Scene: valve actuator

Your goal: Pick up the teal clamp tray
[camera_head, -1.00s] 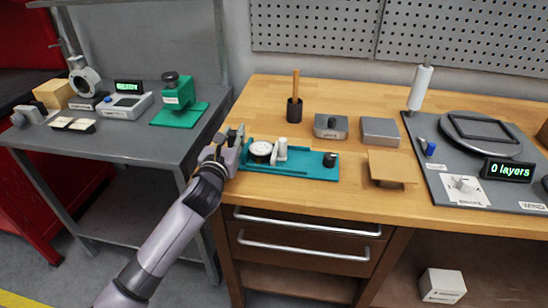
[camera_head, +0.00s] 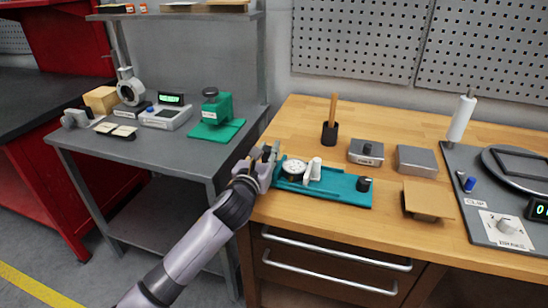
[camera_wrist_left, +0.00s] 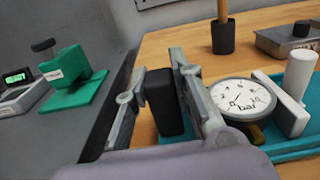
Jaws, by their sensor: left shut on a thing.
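The teal clamp tray (camera_head: 338,189) lies along the left front part of the wooden workbench. It carries a round white dial gauge (camera_head: 294,168), which reads in bar in the left wrist view (camera_wrist_left: 243,97), a white upright piece (camera_head: 313,171) and a black knob (camera_head: 364,184) at its right end. My left gripper (camera_head: 266,160) is at the tray's left end. In the left wrist view its fingers are shut on a black block-like handle (camera_wrist_left: 163,102) at that end. I cannot tell whether the tray is lifted off the bench. My right gripper is out of view.
Behind the tray are a black holder with a wooden stick (camera_head: 330,133) and two grey boxes (camera_head: 366,151). A tan plate (camera_head: 428,199) lies to its right. A grey side table (camera_head: 150,156) with a green device (camera_head: 216,118) stands left, across a gap.

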